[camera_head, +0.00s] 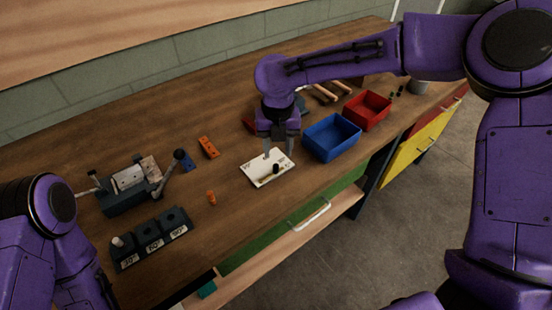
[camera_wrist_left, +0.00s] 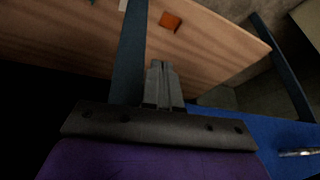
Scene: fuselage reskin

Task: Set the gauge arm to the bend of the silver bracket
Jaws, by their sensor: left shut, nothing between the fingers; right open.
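The gauge is a flat white plate (camera_head: 254,180) with dark markings, lying on the bench in the head view. A small arm with a black knob (camera_head: 276,168) lies on it; its exact angle is too small to read. My right gripper (camera_head: 279,153) points down over the plate, open, its fingers apart near the knob. My left gripper (camera_wrist_left: 163,85) shows in the left wrist view, shut and empty; the head view shows only part of its arm. A silvery piece (camera_head: 128,178) sits on the dark lever fixture (camera_head: 125,200) at the left; I cannot tell whether it is the bracket.
A dark block row (camera_head: 150,240) with angle labels stands at front left. Orange parts (camera_head: 208,147) and (camera_head: 211,198) lie on the bench. Blue (camera_head: 331,137) and red (camera_head: 368,110) bins stand right of the gauge.

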